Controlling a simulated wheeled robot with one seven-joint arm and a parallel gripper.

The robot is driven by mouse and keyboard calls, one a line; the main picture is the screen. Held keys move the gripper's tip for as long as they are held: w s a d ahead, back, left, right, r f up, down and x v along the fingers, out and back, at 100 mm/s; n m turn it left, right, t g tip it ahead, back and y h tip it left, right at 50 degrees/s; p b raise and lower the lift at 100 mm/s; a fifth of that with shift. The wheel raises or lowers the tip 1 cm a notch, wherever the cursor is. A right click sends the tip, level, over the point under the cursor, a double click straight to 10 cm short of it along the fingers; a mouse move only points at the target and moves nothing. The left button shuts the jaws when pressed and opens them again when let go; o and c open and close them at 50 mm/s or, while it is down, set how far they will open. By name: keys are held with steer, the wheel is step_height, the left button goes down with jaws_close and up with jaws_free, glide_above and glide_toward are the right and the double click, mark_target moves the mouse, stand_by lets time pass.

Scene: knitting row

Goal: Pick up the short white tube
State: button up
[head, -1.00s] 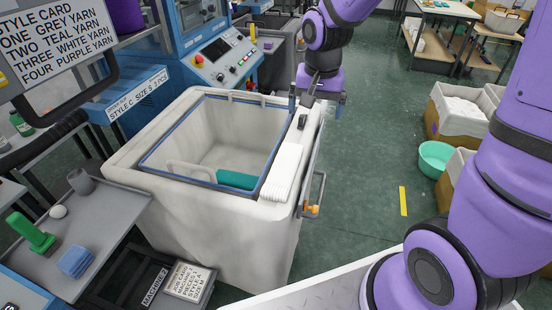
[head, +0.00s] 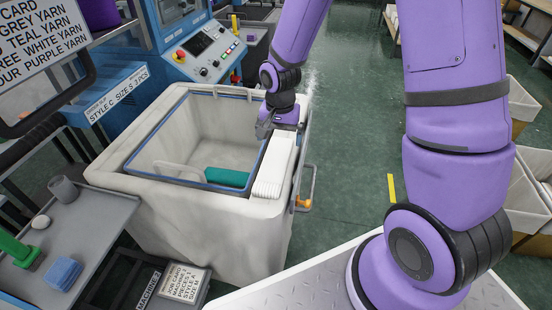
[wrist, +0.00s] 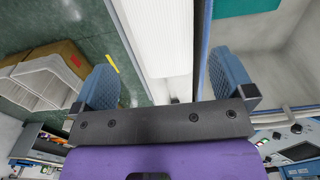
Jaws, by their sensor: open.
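A long, flat, white ribbed piece (head: 274,166), which looks like the white tube, lies along the right rim of the cloth-lined bin (head: 222,225). It also shows in the wrist view (wrist: 155,35) as a white ribbed strip. My gripper (head: 268,126) is at the far end of this piece, over the rim. In the wrist view my gripper (wrist: 165,82) is open, with one finger on each side of the strip and clear gaps to it. Nothing is held. I cannot tell the exact height of the fingertips over the rim.
A blue frame (head: 148,141) edges the bin opening. Inside lie a teal piece (head: 227,177) and a pale loop (head: 180,173). A handle with an orange end (head: 304,203) sticks out right. A grey side table (head: 80,225) stands left. Green floor (head: 345,150) is open to the right.

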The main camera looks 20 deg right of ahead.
mark_target(278, 152)
steer(key=shift+a+f, duration=0.15)
steer(key=shift+f, duration=1.15)
steer(key=shift+a+f, duration=0.1)
steer(key=shift+f, duration=1.2)
steer(key=c, duration=0.9)
